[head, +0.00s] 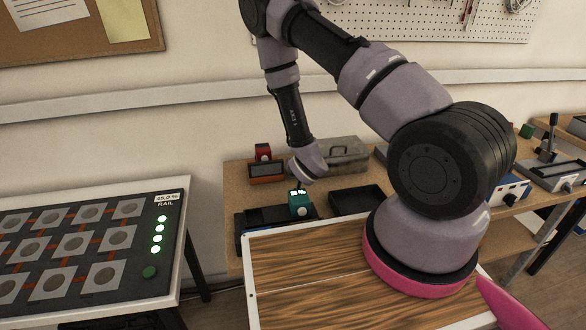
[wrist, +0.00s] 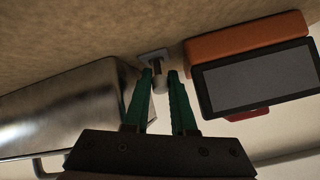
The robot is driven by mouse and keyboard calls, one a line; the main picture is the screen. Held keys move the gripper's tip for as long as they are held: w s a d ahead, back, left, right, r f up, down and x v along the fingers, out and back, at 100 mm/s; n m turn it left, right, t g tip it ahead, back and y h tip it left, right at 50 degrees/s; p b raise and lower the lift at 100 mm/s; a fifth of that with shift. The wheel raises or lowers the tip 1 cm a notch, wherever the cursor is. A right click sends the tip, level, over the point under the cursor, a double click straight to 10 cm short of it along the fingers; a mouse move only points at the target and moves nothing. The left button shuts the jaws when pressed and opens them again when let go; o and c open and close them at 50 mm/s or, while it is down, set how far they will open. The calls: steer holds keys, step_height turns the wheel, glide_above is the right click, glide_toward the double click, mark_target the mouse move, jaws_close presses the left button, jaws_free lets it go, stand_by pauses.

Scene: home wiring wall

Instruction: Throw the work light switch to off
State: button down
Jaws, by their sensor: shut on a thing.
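A small switch with a grey base plate (wrist: 153,54) and a short pale lever (wrist: 159,82) shows in the wrist view, on the tan bench surface. My gripper (wrist: 160,74) has two green fingers, one on each side of the lever, and is shut on it. The wrist view is upside down, so the bench top is at the top of the picture. In the head view the switch and my fingertips are hidden behind my wrist. I cannot tell which way the switch is set.
An orange device with a dark screen (head: 266,170) stands left of my wrist, and a grey metal toolbox (head: 345,156) stands right of it. A teal box with small lights (head: 299,206) and a black tray (head: 352,200) sit nearer the front. A lit rail panel (head: 95,250) is at left.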

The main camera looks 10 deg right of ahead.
steer(key=shift+s+f, duration=0.1)
stand_by(0.3)
steer(key=c, duration=1.1)
jaws_free()
steer(key=shift+o, duration=0.2)
step_height(320, 180, up, 10)
